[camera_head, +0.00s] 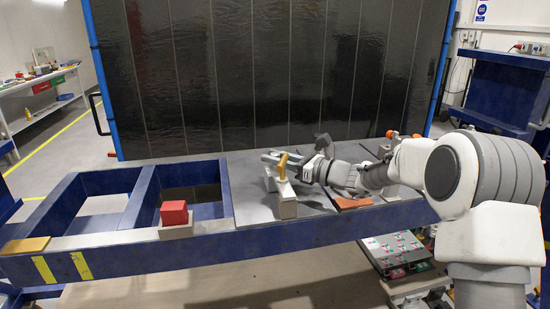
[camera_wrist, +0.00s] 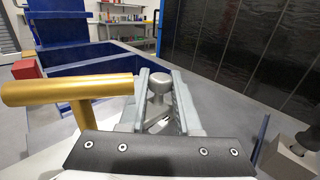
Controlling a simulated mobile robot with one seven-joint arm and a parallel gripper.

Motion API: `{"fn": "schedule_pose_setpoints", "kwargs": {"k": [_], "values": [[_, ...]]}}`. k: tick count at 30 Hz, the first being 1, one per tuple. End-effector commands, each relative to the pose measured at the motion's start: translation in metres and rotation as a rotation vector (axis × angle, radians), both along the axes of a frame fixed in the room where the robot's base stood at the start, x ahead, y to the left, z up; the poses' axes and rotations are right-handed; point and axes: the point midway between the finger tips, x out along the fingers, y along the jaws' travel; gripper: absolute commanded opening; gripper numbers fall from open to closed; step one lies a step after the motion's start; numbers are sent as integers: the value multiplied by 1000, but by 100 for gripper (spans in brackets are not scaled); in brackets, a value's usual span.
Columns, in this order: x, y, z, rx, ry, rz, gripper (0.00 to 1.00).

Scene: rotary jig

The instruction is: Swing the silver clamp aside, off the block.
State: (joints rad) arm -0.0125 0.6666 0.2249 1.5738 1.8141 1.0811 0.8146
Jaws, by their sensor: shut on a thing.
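My gripper (camera_wrist: 158,84) is shut on a silver post with a rounded knob, the silver clamp (camera_wrist: 159,92), which stands between its two fingers in the wrist view. In the head view my gripper (camera_head: 271,157) reaches in from the right over the grey block (camera_head: 287,208) on the blue bench. The clamp is largely hidden there behind a gold T-shaped handle (camera_head: 283,165). The gold handle (camera_wrist: 70,91) stands close on the left of the fingers in the wrist view. I cannot tell whether the clamp lies over a block.
A red cube (camera_head: 173,212) sits on a grey block at the left of the bench (camera_head: 90,256). A grey block with a dark knob (camera_wrist: 296,157) is right of my gripper. An orange piece (camera_head: 350,203) lies below my arm. A dark panel (camera_head: 270,80) stands behind.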

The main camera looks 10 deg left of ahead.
Motion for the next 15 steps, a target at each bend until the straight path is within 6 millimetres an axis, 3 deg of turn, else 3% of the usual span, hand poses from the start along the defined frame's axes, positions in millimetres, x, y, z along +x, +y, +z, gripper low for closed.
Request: {"fn": "schedule_pose_setpoints", "kwargs": {"k": [15], "values": [[-3, 6, 4, 1, 3, 105, 0]]}}
